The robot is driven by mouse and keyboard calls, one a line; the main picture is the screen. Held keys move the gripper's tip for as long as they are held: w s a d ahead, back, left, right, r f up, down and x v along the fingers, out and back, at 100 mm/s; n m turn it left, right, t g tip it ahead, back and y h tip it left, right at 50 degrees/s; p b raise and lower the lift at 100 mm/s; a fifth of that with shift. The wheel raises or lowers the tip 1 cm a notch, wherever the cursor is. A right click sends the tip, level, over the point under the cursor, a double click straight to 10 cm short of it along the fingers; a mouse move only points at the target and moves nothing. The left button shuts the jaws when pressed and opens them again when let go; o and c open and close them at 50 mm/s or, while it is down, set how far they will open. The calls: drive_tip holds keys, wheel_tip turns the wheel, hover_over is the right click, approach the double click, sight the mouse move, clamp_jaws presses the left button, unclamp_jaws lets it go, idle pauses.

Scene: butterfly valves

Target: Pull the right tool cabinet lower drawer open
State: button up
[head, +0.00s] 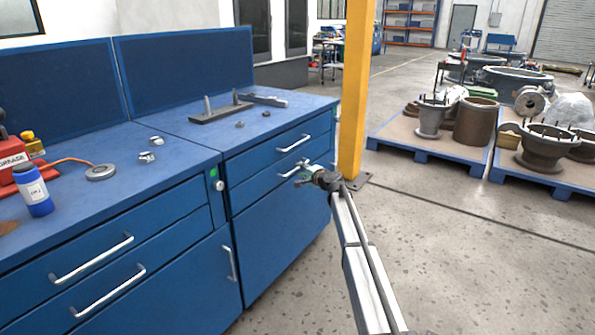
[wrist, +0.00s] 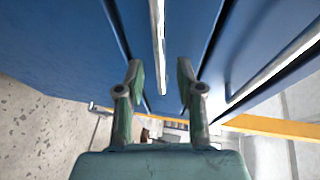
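The right tool cabinet (head: 275,225) is blue with two drawers above a plain front panel. The lower drawer (head: 255,190) looks flush with the cabinet front. Its silver bar handle (head: 289,170) is partly hidden by my gripper (head: 303,179), which is at the handle's right end. In the wrist view, my gripper (wrist: 160,75) is open, and the lower handle (wrist: 158,40) runs between its two fingers with a visible gap on each side. The upper drawer's handle (head: 293,144) is just above; it also shows at right in the wrist view (wrist: 275,67).
A yellow post (head: 355,95) stands close beside the cabinet's right side. A left cabinet (head: 190,270) adjoins it. Metal parts (head: 222,112) lie on the worktop. Pallets with valve parts (head: 425,149) stand at the right. The floor before the cabinet is clear.

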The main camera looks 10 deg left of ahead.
sight(298, 168)
drive_tip(key=shift+x, duration=1.85)
drive_tip(key=shift+c, duration=0.4)
clamp_jaws()
